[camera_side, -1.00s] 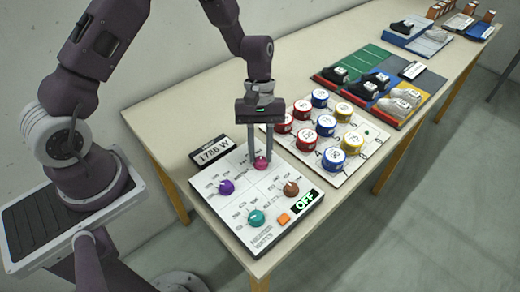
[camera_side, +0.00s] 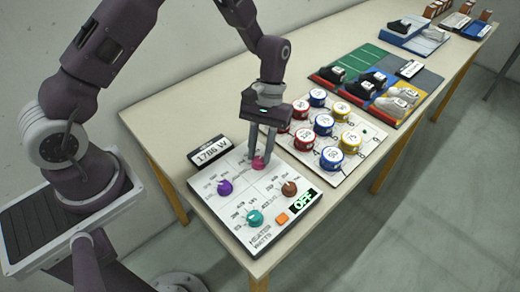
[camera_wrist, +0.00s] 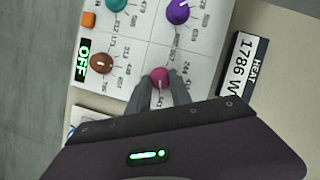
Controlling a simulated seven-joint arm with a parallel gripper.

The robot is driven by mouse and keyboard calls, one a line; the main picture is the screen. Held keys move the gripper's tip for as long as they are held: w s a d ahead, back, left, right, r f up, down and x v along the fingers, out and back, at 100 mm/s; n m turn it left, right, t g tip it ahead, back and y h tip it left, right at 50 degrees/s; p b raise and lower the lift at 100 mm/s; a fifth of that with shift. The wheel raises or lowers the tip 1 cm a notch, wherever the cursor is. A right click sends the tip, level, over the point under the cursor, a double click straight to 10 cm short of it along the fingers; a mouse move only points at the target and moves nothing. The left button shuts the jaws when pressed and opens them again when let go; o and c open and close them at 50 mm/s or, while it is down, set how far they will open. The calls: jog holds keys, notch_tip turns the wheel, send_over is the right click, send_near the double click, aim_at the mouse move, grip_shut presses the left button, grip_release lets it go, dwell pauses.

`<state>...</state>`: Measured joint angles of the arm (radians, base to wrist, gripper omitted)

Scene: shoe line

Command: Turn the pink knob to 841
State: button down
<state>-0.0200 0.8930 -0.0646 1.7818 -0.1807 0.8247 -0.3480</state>
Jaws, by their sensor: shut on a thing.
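The pink knob (camera_side: 258,163) sits at the back corner of a white control panel (camera_side: 262,206). My gripper (camera_side: 260,158) reaches down over it, its two fingers on either side of the knob and shut on it. In the wrist view the pink knob (camera_wrist: 159,77) shows between the fingertips (camera_wrist: 160,84), with a light pointer mark on it. The small numbers around the knob are partly hidden by the fingers and too small to read surely. A display plate (camera_side: 211,150) behind the panel reads 1786 W.
The panel also carries a purple knob (camera_side: 224,187), a teal knob (camera_side: 255,217), a brown knob (camera_side: 289,188), an orange button (camera_side: 282,218) and a display (camera_side: 303,201) reading OFF. A board (camera_side: 349,170) with several round tins stands close to the right. Shoes on mats lie farther along the table.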

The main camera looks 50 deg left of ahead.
jog(key=c, duration=1.2)
grip_release()
jog(key=shift+o, duration=0.2)
jog(key=v, duration=0.7)
